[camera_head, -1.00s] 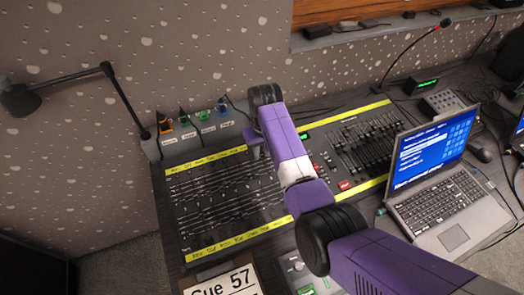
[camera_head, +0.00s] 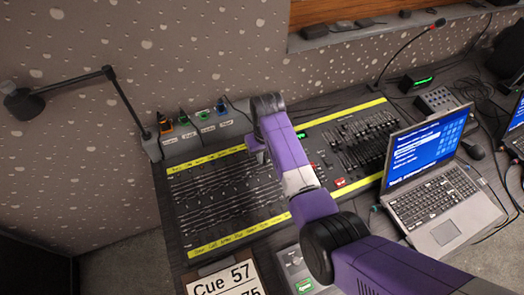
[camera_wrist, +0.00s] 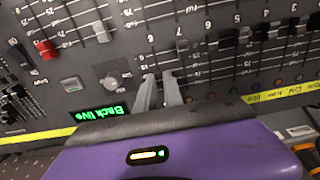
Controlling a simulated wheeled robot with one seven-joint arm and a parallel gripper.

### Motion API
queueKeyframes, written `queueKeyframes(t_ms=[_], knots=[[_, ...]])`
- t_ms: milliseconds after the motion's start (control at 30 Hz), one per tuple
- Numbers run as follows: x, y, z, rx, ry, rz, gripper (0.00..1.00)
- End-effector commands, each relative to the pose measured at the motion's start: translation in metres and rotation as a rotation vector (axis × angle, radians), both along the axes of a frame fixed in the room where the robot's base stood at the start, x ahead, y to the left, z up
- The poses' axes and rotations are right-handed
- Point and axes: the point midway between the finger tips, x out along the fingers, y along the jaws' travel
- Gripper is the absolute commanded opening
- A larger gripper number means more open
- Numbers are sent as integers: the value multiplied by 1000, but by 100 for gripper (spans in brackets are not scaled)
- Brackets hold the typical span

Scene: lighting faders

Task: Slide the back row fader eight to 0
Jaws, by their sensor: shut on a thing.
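The lighting desk (camera_head: 178,215) carries rows of faders between yellow label strips. My gripper (camera_head: 258,152) reaches down at the right end of the back row in the head view. In the wrist view the two grey fingers of my gripper (camera_wrist: 160,76) are closed together in line with the printed 8. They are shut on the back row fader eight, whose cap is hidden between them. The exact scale mark at fader eight cannot be read.
A lit "Back live" display (camera_wrist: 114,106) and a grey knob (camera_wrist: 110,79) lie left of the fingers. More fader caps (camera_wrist: 228,38) stand to the right. The laptop (camera_head: 440,190) is right of the desk, and a cue sheet (camera_head: 225,280) is at its front.

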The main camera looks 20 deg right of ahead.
Motion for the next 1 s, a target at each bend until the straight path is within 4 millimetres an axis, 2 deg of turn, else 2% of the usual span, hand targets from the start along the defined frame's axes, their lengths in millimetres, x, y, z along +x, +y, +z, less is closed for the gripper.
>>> queueKeyframes(t_ms=[800,900,933,967,1000], knots=[[-36,0,-3,0,1,0,0],[-35,0,-4,1,0,0,0],[-35,0,-4,1,0,0,16],[-35,0,-4,1,0,0,21],[-35,0,-4,1,0,0,22]])
